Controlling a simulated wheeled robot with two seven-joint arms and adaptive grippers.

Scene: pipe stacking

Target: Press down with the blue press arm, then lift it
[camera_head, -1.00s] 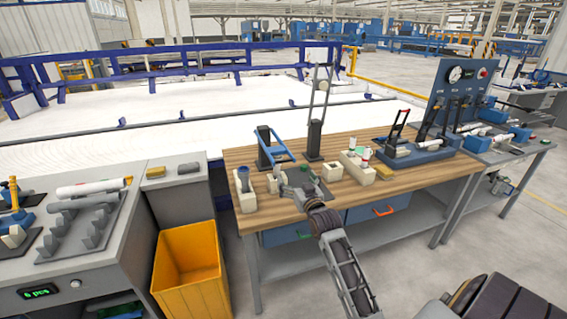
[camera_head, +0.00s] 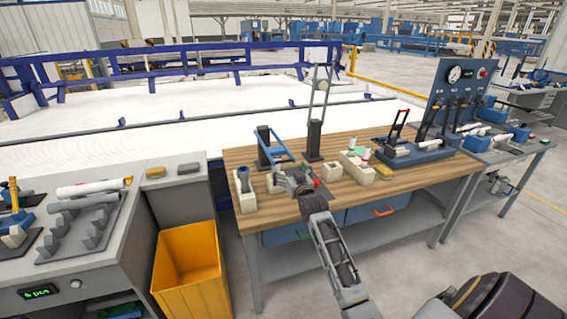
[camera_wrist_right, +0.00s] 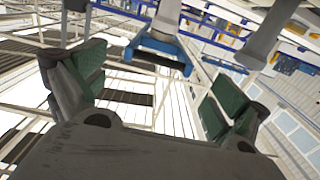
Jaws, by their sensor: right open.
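The blue press arm (camera_head: 274,147) is a blue frame on a dark upright stand near the back left of the wooden workbench. It slopes down from the stand toward the front. My right gripper (camera_head: 290,180) is over the bench, near the arm's front end; the wrist hides part of what lies below. In the right wrist view the gripper's green-padded fingers (camera_wrist_right: 155,88) are spread and empty. The blue press arm's crossbar (camera_wrist_right: 162,55) shows beyond and between them, seemingly apart from both fingers. My left gripper is not in view.
Beige blocks (camera_head: 246,198) stand left of the gripper, and more (camera_head: 357,168) stand to its right. A tall grey lever stand (camera_head: 315,140) rises behind. A blue fixture (camera_head: 418,153) sits further right. A yellow bin (camera_head: 188,270) stands left of the bench.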

